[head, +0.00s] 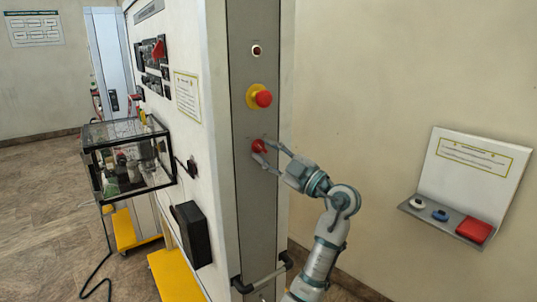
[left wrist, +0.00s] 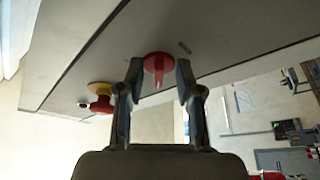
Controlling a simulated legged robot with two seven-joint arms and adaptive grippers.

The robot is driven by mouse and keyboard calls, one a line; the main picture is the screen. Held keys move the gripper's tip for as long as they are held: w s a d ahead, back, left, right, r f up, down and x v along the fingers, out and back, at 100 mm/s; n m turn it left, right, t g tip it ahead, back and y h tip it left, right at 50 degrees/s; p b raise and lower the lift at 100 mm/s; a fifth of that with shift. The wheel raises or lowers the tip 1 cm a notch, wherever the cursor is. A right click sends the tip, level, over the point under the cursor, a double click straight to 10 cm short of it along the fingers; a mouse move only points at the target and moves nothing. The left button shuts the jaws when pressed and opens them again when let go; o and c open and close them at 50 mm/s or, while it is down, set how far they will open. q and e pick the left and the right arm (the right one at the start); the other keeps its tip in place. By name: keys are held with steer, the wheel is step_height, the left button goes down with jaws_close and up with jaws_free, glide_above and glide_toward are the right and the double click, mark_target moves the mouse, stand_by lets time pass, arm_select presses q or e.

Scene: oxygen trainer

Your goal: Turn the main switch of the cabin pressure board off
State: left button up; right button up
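The main switch is a red rotary knob (head: 258,146) on the narrow grey end panel of the white cabinet, below the emergency button. My left gripper (head: 266,153) is at this knob, with its fingers reaching to it from the right. In the left wrist view the red knob (left wrist: 158,66) lies between the two fingertips (left wrist: 158,76). Its narrow grip bar has a gap on each side, so the fingers are open around it and not closed on it. The fingertips partly hide the knob's edges in the head view. My right gripper is not in view.
A red mushroom button on a yellow base (head: 262,97) sits above the knob, with a small red indicator (head: 257,50) higher up. A black handle (head: 262,278) is below. A wall shelf (head: 445,228) with a red box stands right. A glass case (head: 127,160) is left.

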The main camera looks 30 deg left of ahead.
arm_select(q)
steer(key=shift+d+r, duration=0.1)
steer(key=shift+d, duration=0.1)
steer(key=shift+d, duration=0.45)
steer(key=v, duration=1.1)
steer(key=shift+d+f, duration=0.15)
steer(key=shift+f, duration=0.15)
